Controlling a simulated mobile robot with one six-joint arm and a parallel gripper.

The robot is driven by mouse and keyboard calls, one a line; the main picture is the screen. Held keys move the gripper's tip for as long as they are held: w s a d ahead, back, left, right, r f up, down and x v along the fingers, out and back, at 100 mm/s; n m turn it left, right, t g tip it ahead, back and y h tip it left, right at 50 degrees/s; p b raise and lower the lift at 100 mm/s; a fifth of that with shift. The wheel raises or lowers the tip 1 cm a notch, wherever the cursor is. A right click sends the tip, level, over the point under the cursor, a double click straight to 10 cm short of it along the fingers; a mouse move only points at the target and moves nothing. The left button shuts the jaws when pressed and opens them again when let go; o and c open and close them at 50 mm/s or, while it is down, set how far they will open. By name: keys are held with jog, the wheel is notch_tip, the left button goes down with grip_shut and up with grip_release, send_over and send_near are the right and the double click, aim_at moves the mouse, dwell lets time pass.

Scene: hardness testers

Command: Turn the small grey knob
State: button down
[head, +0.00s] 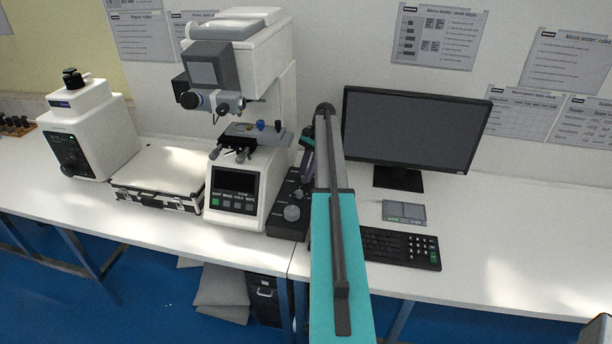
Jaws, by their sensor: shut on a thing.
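A black control box (276,228) stands on the bench just right of the white hardness tester. A larger round grey knob (291,213) is on its top toward the front. The small grey knob (299,194) is farther back on the box, small in the picture and partly covered. My gripper (303,180) reaches down over the back part of the box, beside my arm. It is shut on the small grey knob, though the fingertips are small and hard to make out. My arm hides the right side of the box.
The white hardness tester (262,60) stands close on the left, its stage jutting toward my gripper. A monitor (412,130), keyboard (400,246) and small grey device (404,212) are on the right. A case (160,172) lies left. The bench's right end is clear.

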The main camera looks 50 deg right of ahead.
jog(key=shift+s+a+f+n, duration=0.15)
jog(key=shift+s+a+n, duration=0.05)
jog(key=shift+n, duration=0.2)
jog(key=c, duration=1.6)
grip_release()
jog(key=shift+o, duration=0.2)
jog(key=shift+w+a+r, duration=0.1)
jog(key=shift+w+r, duration=0.1)
jog(key=shift+w, duration=0.1)
